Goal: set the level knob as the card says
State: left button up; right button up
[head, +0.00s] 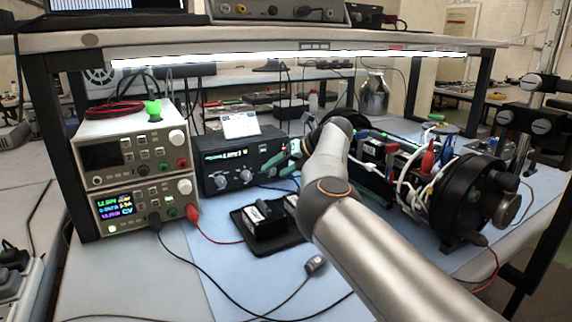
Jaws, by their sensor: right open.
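A black box (215,158) with a lit green display stands in the middle of the bench. Its front carries pale knobs, one on the left (220,181) and one to its right (247,175). Their labels are too small to read, so I cannot tell which is the level knob. A white card (240,125) stands on top of the box; its writing is not legible. My right arm reaches in from the lower right. Its gripper (283,160) is open at the right end of the box's front, partly hidden by my wrist. My left gripper is out of view.
Stacked power supplies (140,150) stand left of the box. A black tray (262,232) with a dark block lies in front. A wired black cylinder assembly (465,195) stands at right. Loose cables cross the blue mat (225,285), and a shelf edge hangs above.

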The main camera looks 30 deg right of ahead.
jog(key=v, duration=1.2)
jog(key=shift+r+b, duration=0.2)
jog(key=shift+b, duration=0.2)
jog(key=shift+d, duration=0.1)
